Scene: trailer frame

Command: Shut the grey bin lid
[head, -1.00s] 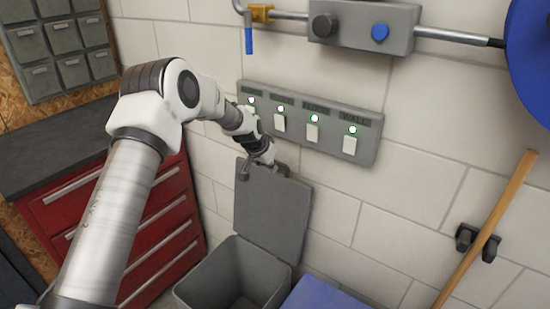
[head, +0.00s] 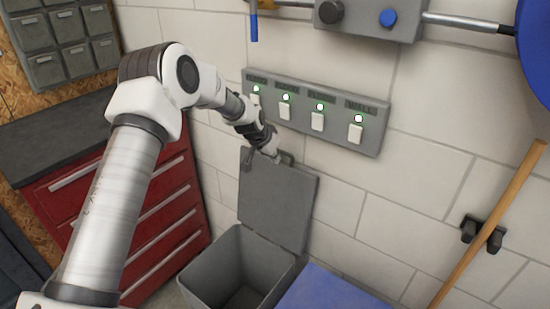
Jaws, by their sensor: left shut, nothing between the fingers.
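The grey bin (head: 204,267) stands on the floor against the wall, and its inside shows. Its grey lid (head: 277,203) stands upright at the back of the bin, near the wall. My left gripper (head: 268,160) is shut and empty at the lid's top edge. It overlaps that edge in the picture, and I cannot tell whether it touches the lid or is just behind it. My right gripper is not in view.
A switch panel (head: 375,137) with lit green lamps is on the wall just above the lid. A red drawer cabinet (head: 150,222) stands left of the bin. A blue surface (head: 330,291) is close at the bin's right. A wooden handle (head: 490,225) leans at the right.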

